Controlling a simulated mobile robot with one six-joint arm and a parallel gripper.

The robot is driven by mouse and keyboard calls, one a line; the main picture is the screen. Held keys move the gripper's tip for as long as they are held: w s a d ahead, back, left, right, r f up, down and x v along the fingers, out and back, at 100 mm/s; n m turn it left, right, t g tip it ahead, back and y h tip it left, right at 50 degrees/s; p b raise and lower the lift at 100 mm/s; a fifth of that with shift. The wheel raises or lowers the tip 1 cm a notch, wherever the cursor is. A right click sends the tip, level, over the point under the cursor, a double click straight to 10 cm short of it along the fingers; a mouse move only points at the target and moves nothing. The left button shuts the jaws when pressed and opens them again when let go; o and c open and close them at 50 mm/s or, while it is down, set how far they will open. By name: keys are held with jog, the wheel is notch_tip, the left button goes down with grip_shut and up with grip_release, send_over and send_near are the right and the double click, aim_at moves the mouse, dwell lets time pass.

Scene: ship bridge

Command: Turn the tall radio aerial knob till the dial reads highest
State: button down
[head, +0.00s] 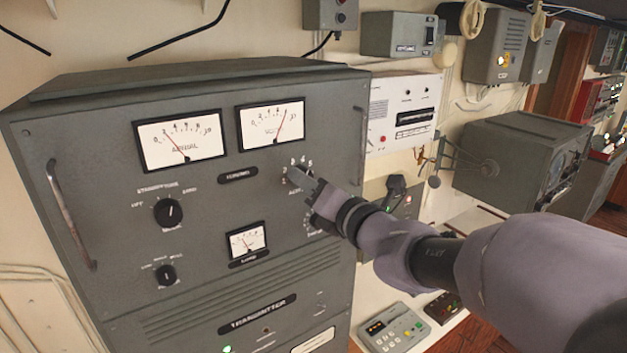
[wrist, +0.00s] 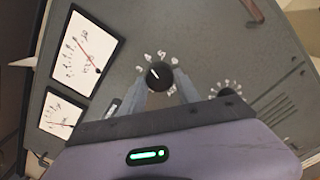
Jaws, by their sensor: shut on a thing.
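The tall grey radio (head: 110,120) carries two large dials at its top. The left dial (head: 180,140), whose label seems to read AERIAL, has its needle left of the middle, near the low end. The right dial (head: 271,125) has its needle right of the middle. My gripper (head: 298,177) is at a knob under the right dial, with a partly covered label that seems to start AER. In the wrist view the round black knob (wrist: 157,75) sits between my two fingertips, shut on its sides. Its white pointer line and ring of numbers show.
Another knob (wrist: 228,95) with a numbered ring is close by, largely hidden by my arm in the head view. Two knobs (head: 168,211) (head: 165,275) and a small dial (head: 247,241) are lower left. A metal handle (head: 70,215) juts from the panel.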

jog(key=c, duration=0.9)
grip_release()
jog(key=b+v, duration=0.2)
jog(key=v, duration=1.5)
jog(key=shift+s+d, duration=0.15)
jog(key=shift+s, duration=0.05)
